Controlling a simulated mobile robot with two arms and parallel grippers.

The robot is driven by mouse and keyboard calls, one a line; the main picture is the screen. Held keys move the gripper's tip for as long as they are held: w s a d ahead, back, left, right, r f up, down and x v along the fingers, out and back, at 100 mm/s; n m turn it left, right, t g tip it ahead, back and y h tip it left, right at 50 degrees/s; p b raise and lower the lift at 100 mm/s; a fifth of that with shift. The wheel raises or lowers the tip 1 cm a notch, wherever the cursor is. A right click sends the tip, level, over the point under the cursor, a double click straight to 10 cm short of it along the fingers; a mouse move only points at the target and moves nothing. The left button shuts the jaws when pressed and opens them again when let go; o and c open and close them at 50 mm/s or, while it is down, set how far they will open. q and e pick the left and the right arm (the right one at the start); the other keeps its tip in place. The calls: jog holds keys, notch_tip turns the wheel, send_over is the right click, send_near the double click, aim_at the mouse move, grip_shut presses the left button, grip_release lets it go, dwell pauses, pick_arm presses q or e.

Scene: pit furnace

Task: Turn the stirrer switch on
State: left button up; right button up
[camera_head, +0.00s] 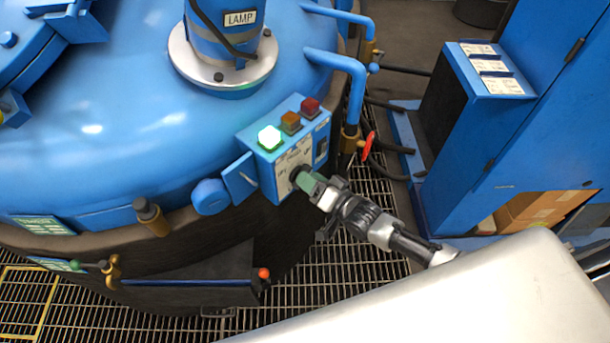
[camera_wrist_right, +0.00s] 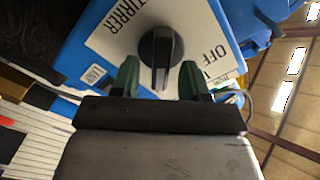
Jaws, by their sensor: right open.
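The stirrer switch is a black rotary knob (camera_wrist_right: 159,50) on a white plate lettered STIRRER and OFF, seen upside down in the right wrist view. The plate is on the front of a blue control box (camera_head: 266,167) on the furnace side. My right gripper (camera_wrist_right: 158,82) is open, with one green fingertip on each side of the knob's lower part; I cannot tell if they touch it. In the head view my right gripper (camera_head: 306,180) is at the box front and hides most of the knob. My left gripper is not in view.
The box top has a lit green lamp (camera_head: 269,138), an orange lamp (camera_head: 291,122) and a red lamp (camera_head: 309,106). A blue pipe (camera_head: 352,80) and a red valve handle (camera_head: 369,146) stand just right of the box. A blue cabinet (camera_head: 545,120) stands at right.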

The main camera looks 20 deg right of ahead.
jog(key=b+v, duration=0.1)
jog(key=v, duration=0.7)
jog(key=shift+s+d, duration=0.2)
jog(key=shift+s, duration=0.15)
jog(key=s+d+f+n+g+h, duration=0.1)
jog(key=s+d+f+g+h, duration=0.15)
jog(key=f, duration=0.55)
jog(key=s+d+f+g+h, duration=0.1)
jog(key=s+d+f+h, duration=0.15)
jog(key=f, duration=0.55)
jog(key=s+d+f+n+g+h, duration=0.1)
jog(key=s+f+g+h, duration=0.15)
jog(key=f, duration=0.55)
jog(key=s+a+f+n+g, duration=0.1)
jog(key=s+f+g, duration=0.3)
jog(key=s, duration=1)
jog(key=s+a+f+n+g+h, duration=0.1)
jog(key=s+f+g, duration=0.3)
jog(key=s+f, duration=0.6)
jog(key=s+a+n, duration=0.1)
jog(key=s, duration=0.3)
jog(key=shift+f+n+g, duration=0.3)
jog(key=shift+f, duration=0.05)
jog(key=shift+a+h, duration=0.15)
jog(key=shift+h, duration=0.1)
